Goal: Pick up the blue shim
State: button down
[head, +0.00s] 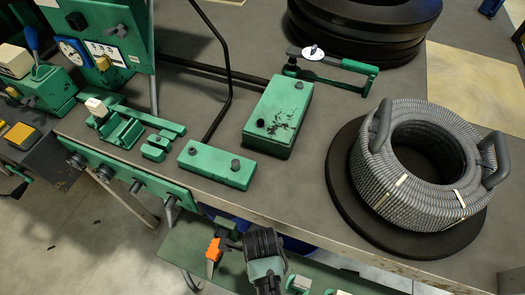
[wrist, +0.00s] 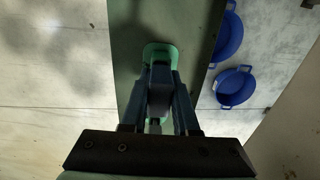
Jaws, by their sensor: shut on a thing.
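My gripper (wrist: 160,78) points down over a green shelf in the wrist view. Its two fingers are shut on a small dark bluish-grey piece (wrist: 158,98), which I take to be the blue shim. Shadow makes its colour and outline hard to tell. A lighter green rounded thing (wrist: 160,50) shows just past the fingertips; I cannot tell whether they touch it. In the head view the end of my arm is low at the front, below the table edge, and the fingertips and shim are not visible there.
The green shelf (wrist: 128,60) is narrow, with blue bowls (wrist: 235,86) beyond its right side. An orange piece (head: 213,250) is left of my arm. Above, the grey table (head: 290,192) holds green blocks (head: 279,115) and a coiled grey hose (head: 385,190) on a black disc.

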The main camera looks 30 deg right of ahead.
notch_tip(320, 180, up, 10)
jog(key=shift+b, duration=0.4)
dwell(0.3)
jog(key=c, duration=1.4)
grip_release()
grip_shut()
dwell(0.7)
